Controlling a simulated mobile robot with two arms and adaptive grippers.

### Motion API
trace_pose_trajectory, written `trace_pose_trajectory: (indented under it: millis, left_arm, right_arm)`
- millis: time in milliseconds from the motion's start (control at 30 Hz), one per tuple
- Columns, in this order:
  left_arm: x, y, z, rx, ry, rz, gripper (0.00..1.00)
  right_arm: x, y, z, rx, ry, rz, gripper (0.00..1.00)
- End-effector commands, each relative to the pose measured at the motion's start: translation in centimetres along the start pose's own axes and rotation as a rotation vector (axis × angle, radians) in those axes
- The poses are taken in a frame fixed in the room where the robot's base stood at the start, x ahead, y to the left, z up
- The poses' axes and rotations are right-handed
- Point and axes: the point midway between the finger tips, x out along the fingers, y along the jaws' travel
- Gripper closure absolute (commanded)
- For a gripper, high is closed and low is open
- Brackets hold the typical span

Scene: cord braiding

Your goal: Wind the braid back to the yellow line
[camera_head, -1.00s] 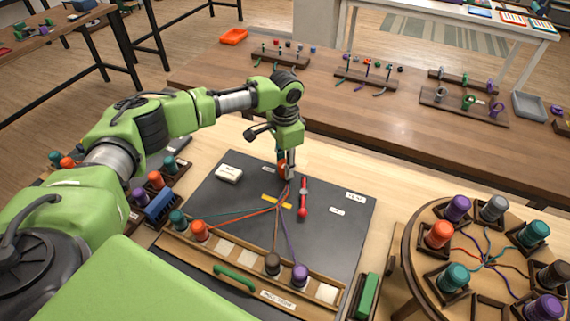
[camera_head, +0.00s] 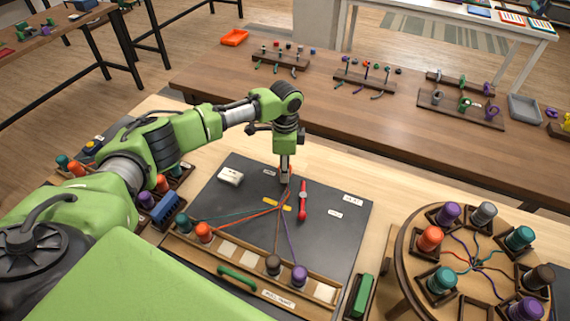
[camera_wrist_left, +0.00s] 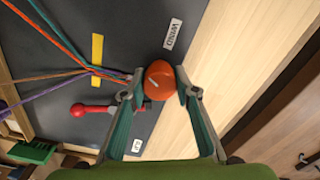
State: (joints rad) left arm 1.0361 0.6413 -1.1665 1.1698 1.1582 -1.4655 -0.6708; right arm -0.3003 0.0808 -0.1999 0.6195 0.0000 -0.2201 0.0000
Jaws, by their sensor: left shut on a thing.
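The orange knob (camera_wrist_left: 158,80), with a pale mark on top, is at the far edge of the dark board (camera_head: 240,180), next to a label reading WIND. My left gripper (camera_head: 286,178) points down over it, its fingers shut on either side of the knob in the wrist view; in the head view it mostly hides the knob. The short braid (camera_wrist_left: 118,75) runs from the knob to where the teal, orange, brown and purple cords spread out. The yellow line (camera_wrist_left: 97,47) lies beside this point, also in the head view (camera_head: 277,204). My right gripper is not in view.
A red lever (camera_head: 303,203) lies close right of the braid. A white block (camera_head: 231,176) sits on the board's left. A wooden rack (camera_head: 250,264) with several spools borders the near side. A round spool stand (camera_head: 407,255) is at the right.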

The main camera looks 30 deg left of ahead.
Motion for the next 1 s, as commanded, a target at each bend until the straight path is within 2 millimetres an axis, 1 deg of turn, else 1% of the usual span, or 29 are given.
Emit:
trace_pose_trajectory:
  millis: [33, 100, 500, 733, 1000]
  left_arm:
    - [-0.2, 0.1, -0.1, 0.045, 0.003, 0.003, 0.93]
    - [-0.2, 0.1, -0.1, 0.111, 0.002, 0.001, 0.93]
    - [-0.1, 0.1, -0.1, 0.470, 0.002, 0.000, 0.93]
    - [-0.1, 0.1, -0.1, 0.619, 0.002, -0.001, 0.93]
    - [-0.1, 0.1, -0.1, 0.711, 0.003, -0.002, 0.93]
  right_arm:
    - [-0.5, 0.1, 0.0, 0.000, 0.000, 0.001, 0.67]
    - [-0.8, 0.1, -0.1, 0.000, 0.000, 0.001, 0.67]
    - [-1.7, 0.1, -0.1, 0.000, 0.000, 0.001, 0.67]
    - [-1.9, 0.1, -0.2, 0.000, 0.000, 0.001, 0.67]
    - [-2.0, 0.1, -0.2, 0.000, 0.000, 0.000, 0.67]
